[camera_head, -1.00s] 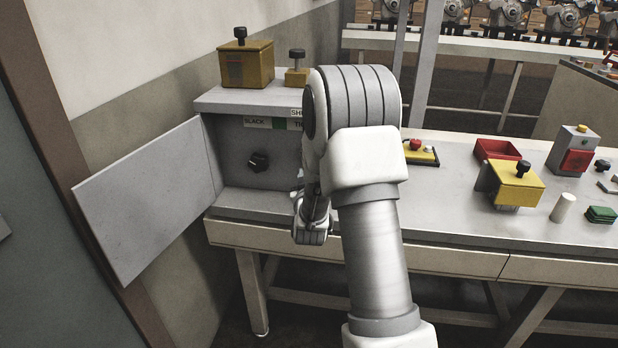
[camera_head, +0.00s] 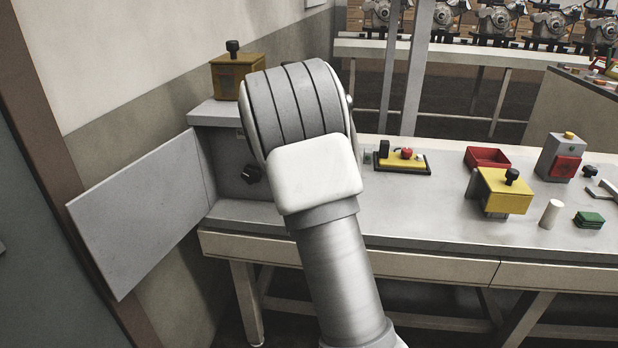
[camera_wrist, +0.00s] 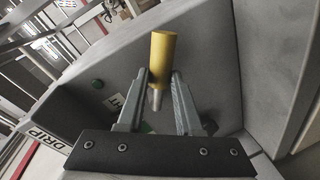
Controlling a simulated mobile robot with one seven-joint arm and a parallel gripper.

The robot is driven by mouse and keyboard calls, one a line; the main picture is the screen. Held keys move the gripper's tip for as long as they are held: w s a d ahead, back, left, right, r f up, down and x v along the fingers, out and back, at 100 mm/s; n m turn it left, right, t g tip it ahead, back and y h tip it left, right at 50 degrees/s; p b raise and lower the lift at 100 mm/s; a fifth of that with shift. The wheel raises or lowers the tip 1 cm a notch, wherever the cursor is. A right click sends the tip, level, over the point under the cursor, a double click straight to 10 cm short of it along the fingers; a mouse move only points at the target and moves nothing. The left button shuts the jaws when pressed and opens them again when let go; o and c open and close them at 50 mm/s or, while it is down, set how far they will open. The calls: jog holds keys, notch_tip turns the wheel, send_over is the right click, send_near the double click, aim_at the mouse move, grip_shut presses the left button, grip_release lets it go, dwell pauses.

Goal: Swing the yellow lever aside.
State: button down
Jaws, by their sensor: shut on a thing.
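The yellow lever (camera_wrist: 162,58) shows in the wrist view as a yellow cylindrical grip on a thin metal rod. My gripper (camera_wrist: 160,77) has one finger on each side of it and is shut on the lower part of the lever. The lever stands inside a grey recess. In the head view my arm covers both the lever and my gripper.
The grey cabinet's door (camera_head: 140,215) stands open at the left, with a black knob (camera_head: 250,174) inside. A yellow box (camera_head: 237,77) sits on top. On the bench are a red tray (camera_head: 490,157) and a yellow fixture (camera_head: 503,190).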

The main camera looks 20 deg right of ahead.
jog(key=shift+d+r, duration=0.1)
jog(key=shift+r, duration=0.1)
dwell(0.4)
jog(key=c, duration=0.6)
grip_release()
jog(key=shift+s+f, duration=0.1)
